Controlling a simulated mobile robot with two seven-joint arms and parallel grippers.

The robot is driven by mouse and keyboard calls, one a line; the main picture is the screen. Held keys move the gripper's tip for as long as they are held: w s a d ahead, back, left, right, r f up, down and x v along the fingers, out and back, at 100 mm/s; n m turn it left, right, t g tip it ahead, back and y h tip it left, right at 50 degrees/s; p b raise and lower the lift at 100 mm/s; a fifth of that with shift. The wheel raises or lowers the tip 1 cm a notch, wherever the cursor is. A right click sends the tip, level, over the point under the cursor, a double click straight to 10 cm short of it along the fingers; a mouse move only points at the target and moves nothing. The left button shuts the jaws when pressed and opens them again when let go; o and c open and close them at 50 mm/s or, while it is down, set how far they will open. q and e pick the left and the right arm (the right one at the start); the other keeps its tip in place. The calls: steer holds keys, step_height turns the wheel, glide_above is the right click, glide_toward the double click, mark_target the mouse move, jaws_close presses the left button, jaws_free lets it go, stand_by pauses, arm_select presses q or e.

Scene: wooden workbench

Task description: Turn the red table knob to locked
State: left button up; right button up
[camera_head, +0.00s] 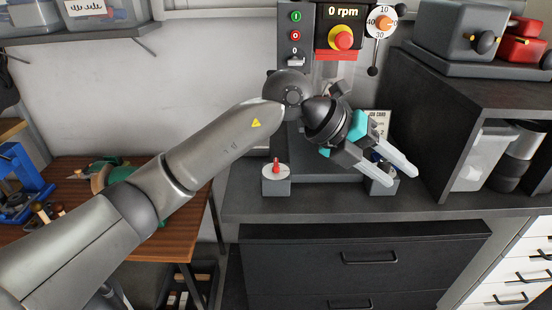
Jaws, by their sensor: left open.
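The red table knob (276,166) stands upright on a white disc on top of a small grey block, at the left front of the drill press base. My right gripper is out of the picture.
A control panel with a red emergency button (343,38) and a numbered dial (381,22) is at the back. A dark shelf unit (415,130) stands close to the right of my left gripper. The dark bench top (300,208) is clear along its front.

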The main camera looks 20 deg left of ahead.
arm_select(q)
steer(key=w+a+n+t+y, duration=0.1)
steer(key=w+a+y, duration=0.4)
steer(key=a, duration=0.4)
steer(key=n+t+y, duration=0.1)
steer(key=n+y, duration=0.3)
steer(key=y, duration=0.3)
glide_toward(276, 163)
steer(key=x, duration=0.8)
jaws_close()
